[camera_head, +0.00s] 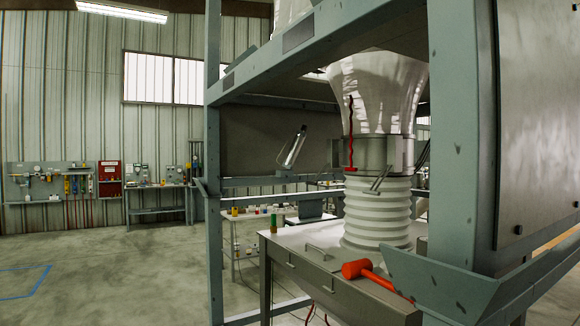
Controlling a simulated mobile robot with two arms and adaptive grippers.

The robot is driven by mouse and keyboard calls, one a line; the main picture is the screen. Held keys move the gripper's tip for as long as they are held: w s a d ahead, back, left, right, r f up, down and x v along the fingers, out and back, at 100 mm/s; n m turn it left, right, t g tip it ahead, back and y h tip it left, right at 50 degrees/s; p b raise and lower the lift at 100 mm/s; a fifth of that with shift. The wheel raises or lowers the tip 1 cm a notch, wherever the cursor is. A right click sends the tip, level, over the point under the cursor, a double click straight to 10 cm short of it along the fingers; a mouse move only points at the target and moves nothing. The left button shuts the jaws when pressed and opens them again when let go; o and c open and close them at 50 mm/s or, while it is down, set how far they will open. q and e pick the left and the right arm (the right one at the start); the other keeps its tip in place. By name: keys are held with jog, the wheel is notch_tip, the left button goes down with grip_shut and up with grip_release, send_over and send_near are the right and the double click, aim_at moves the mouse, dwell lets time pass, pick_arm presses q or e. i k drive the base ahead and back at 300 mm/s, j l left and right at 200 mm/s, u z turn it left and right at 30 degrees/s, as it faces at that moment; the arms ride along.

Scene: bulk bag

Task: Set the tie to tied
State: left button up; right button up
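The white bulk bag (375,92) hangs inside the steel frame and narrows toward a metal collar (366,154). A red cord (350,125), which looks like the tie, hangs down the left side of the bag's neck and across the collar's front. Its lower end sits near the collar's bottom edge. I see no loop around the neck, and the far side of the neck is hidden. A white ribbed sleeve (377,210) runs from below the collar down to the steel station. Neither of my grippers shows in this view.
An orange-red mallet (357,269) lies on the front edge of the steel station (335,285). Green-grey frame posts (214,220) and (455,140) stand left and right of the bag. A table with small containers (240,213) stands behind. The floor at left is open.

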aim_at(350, 169)
jog(key=i+j+z, duration=0.25)
jog(key=j+z, duration=0.3)
jog(key=i+j, duration=0.6)
jog(key=i+j+u, duration=0.1)
jog(key=i+j, duration=0.45)
jog(key=i, duration=0.15)
jog(key=i+j, duration=0.55)
jog(key=i+u, duration=0.05)
jog(key=i, duration=0.05)
